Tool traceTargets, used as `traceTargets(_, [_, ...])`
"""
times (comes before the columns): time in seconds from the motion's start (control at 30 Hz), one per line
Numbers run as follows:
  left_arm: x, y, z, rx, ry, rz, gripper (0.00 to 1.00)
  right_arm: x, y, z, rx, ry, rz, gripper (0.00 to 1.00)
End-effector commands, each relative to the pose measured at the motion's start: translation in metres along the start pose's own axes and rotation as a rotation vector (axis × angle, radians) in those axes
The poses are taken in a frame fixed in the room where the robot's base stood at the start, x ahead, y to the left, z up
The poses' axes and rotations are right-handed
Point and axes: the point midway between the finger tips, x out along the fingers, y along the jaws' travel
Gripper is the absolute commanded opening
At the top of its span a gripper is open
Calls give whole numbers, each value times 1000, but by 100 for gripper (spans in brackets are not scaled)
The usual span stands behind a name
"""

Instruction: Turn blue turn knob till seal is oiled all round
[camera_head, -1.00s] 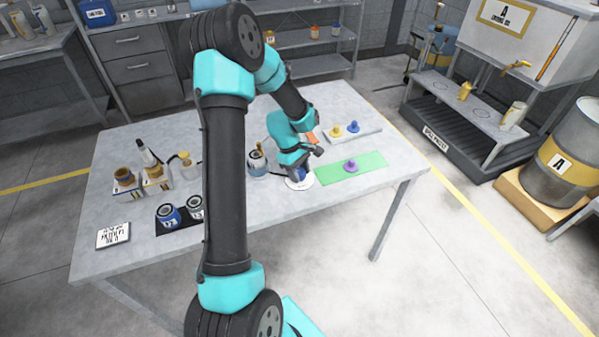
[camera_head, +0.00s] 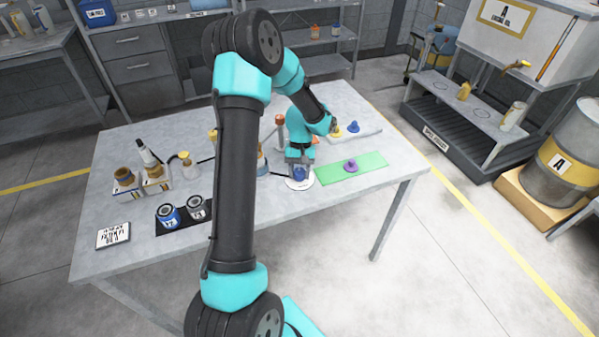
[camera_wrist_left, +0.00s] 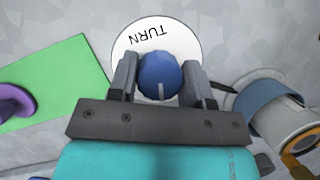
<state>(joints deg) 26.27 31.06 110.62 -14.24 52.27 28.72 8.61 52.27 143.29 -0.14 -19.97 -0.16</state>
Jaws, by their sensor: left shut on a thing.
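The blue turn knob (camera_wrist_left: 160,74) sits on a round white disc marked TURN (camera_wrist_left: 185,38) in the left wrist view. My left gripper (camera_wrist_left: 160,80) is shut on the knob, one finger on each side. In the head view the knob (camera_head: 300,172) and the disc's rim (camera_head: 297,185) show under my left gripper (camera_head: 300,165). The seal is not clearly visible. My right gripper is not in view.
A green mat (camera_head: 372,164) with a purple knobbed piece (camera_head: 351,165) lies right of the disc. A pale tray (camera_head: 368,134) holds a yellow and a blue piece behind it. A container (camera_wrist_left: 290,125) is close beside the gripper.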

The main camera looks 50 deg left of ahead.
Motion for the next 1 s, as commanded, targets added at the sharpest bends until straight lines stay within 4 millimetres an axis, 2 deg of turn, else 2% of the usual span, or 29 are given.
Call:
traceTargets(0.6, [0,0,0,536,1,-223,22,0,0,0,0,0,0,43])
traceTargets(1.0, [0,0,0,760,2,-315,22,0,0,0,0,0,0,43])
